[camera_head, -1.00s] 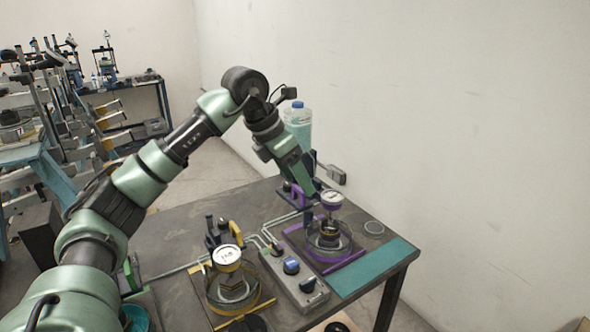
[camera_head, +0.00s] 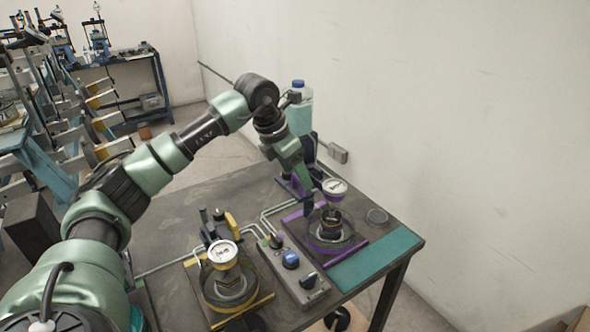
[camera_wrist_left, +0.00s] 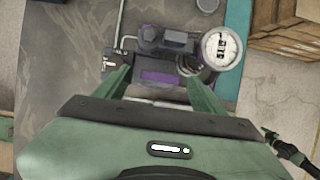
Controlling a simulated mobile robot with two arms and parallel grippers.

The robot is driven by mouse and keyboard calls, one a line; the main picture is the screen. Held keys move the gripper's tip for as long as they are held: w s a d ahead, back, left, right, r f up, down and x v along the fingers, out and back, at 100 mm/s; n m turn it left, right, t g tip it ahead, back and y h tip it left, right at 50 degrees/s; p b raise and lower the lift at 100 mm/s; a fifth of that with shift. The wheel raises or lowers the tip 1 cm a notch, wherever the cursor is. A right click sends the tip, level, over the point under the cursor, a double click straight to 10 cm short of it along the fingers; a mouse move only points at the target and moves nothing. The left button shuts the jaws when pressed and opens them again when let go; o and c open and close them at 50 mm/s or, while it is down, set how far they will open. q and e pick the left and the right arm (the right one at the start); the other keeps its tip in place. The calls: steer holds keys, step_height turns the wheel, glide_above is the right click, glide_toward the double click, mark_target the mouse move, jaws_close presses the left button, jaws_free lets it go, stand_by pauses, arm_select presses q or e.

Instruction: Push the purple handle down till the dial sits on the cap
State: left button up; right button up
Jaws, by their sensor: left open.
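The purple-framed press (camera_head: 362,247) stands near the back right of the table. Its white dial (camera_head: 335,186) is raised above a dark cap (camera_head: 331,214) in a round clear dish; a small gap seems to lie between them. The dial also shows in the left wrist view (camera_wrist_left: 221,48). My left gripper (camera_head: 306,196) is open, low at the press, left of the dial. In the left wrist view a purple part (camera_wrist_left: 160,78), perhaps the handle, appears between my open fingers (camera_wrist_left: 160,88); I cannot tell contact. The handle is mostly hidden by my gripper in the head view. My right gripper is not in view.
A similar yellow press (camera_head: 233,226) with its own dial stands nearer, left of a grey control box (camera_head: 291,268) with knobs. A teal mat (camera_head: 375,259) lies along the right table edge. A blue-capped bottle (camera_head: 300,108) stands behind my wrist, and the wall is close behind.

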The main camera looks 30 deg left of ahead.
mark_target(298, 192)
arm_select(q)
jaws_close()
steer(key=shift+f+b, duration=0.35)
steer(key=shift+f, duration=0.1)
step_height(298, 192, down, 4)
steer(key=b, duration=0.2)
steer(key=shift+s+f+b, duration=0.1)
steer(key=shift+s+b, duration=0.05)
steer(key=shift+b, duration=0.2)
steer(key=shift+f, duration=0.1)
steer(key=shift+c, duration=1.2)
jaws_free()
steer(key=shift+o, duration=1.2)
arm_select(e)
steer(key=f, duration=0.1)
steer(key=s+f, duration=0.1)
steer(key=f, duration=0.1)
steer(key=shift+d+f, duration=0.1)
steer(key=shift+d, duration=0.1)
